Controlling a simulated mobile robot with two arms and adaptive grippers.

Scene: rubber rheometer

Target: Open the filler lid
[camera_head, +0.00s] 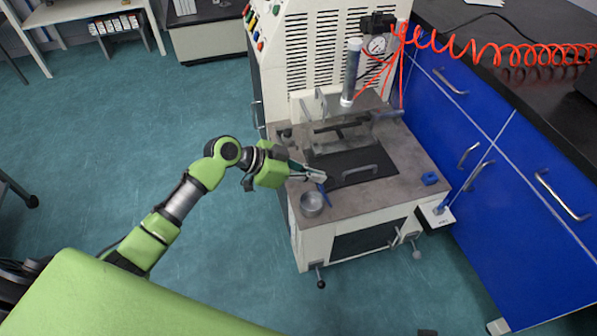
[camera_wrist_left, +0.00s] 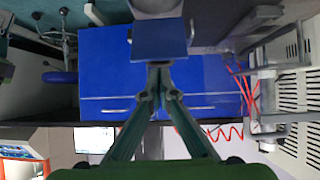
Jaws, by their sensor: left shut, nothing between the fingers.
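The black lid plate (camera_head: 340,160) lies in the top of the rheometer's bench, with a grey bar handle (camera_head: 354,174) near its front edge; I take this as the filler lid, and it lies flat. My left gripper (camera_head: 322,177) reaches in from the left, low over the bench, just left of the handle. Its fingertips meet in the left wrist view (camera_wrist_left: 160,68), with nothing between them. A small blue part (camera_head: 322,192) shows just below the fingertips; I cannot tell whether they touch. My right gripper is out of view.
A grey metal cup (camera_head: 311,203) stands at the bench's front left, a small blue block (camera_head: 430,178) at its right. Blue cabinets (camera_head: 480,150) close off the right; red coiled hose (camera_head: 500,50) hangs above.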

